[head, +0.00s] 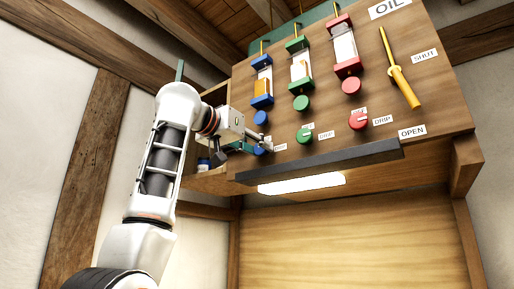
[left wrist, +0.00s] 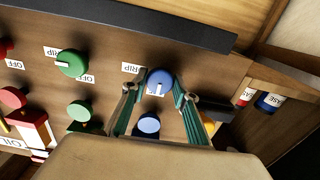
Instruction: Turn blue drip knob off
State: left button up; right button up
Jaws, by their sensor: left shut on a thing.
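The blue drip knob (left wrist: 160,81) sits low on the wooden oil board, between the two fingers of my left gripper (left wrist: 157,96), which is shut on it. Its white mark points down in the left wrist view, which is up the board. Its DRIP label (left wrist: 132,68) shows beside it; its OFF label is mostly hidden by a finger. In the head view the blue drip knob (head: 260,148) is partly covered by my left gripper (head: 250,147). A second blue knob (head: 260,117) is above it, under the blue-framed oiler (head: 262,86). My right gripper is not in view.
The green drip knob (head: 304,135) and red drip knob (head: 358,120) are to the right. A yellow lever (head: 402,75) hangs between SHUT and OPEN labels. A dark ledge (head: 320,162) runs along the board's lower edge. An open cubby holds small containers (left wrist: 268,101).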

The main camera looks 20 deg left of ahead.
pick_arm(q)
jog(key=shift+r, duration=0.1)
jog(key=o, duration=1.1)
jog(key=v, duration=1.2)
jog(key=shift+w, duration=0.1)
